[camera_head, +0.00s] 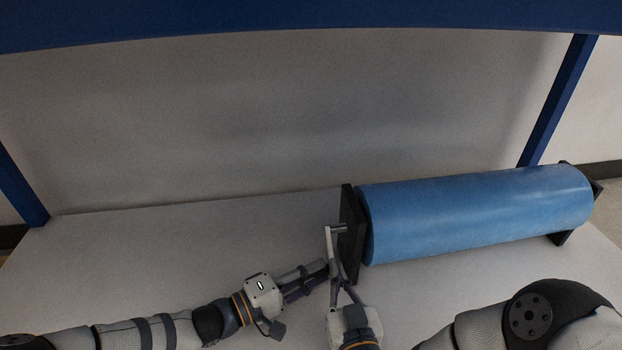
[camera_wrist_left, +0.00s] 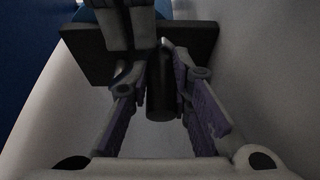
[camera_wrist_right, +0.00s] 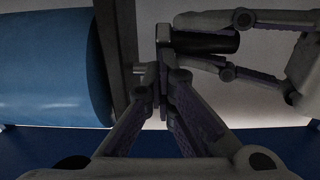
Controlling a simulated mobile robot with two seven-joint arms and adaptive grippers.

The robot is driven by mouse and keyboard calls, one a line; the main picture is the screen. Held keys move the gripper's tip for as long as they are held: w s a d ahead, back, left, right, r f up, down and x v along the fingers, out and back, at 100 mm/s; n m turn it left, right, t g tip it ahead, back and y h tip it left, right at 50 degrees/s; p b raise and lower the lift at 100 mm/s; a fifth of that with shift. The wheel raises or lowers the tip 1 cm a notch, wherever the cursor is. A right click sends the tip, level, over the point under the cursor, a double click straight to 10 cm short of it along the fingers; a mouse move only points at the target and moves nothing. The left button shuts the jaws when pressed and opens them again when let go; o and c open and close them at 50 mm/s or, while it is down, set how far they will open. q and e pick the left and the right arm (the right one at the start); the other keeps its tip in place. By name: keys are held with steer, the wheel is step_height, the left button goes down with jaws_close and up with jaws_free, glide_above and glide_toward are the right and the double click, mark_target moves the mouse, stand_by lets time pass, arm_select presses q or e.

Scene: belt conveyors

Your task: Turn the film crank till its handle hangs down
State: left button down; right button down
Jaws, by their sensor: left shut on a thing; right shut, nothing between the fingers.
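The film roll (camera_head: 475,213) is a blue cylinder lying across black end stands. Its crank (camera_head: 329,242) is at the left end, a light grey arm running from the hub toward me in the head view. The black handle (camera_wrist_right: 205,42) sticks out sideways from the arm's end; it also shows in the left wrist view (camera_wrist_left: 160,95). My left gripper (camera_head: 322,268) is shut around this handle. My right gripper (camera_wrist_right: 168,82) is shut and empty, its fingertips close beside the crank arm; whether they touch it I cannot tell. The arm's exact tilt is hard to judge.
The black end plate (camera_head: 351,235) stands just right of the crank. The pale table (camera_head: 180,235) is clear to the left. A blue frame post (camera_head: 558,100) rises behind the roll, with a blue beam (camera_head: 300,22) across the top. My two grippers are very close together.

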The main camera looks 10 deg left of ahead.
arm_select(q)
steer(key=c, duration=1.5)
jaws_free()
steer(key=shift+w+a+r, duration=0.25)
steer(key=shift+r, duration=0.25)
steer(key=shift+o, duration=0.2)
steer(key=shift+s+f, duration=0.1)
steer(key=shift+s+d, duration=0.1)
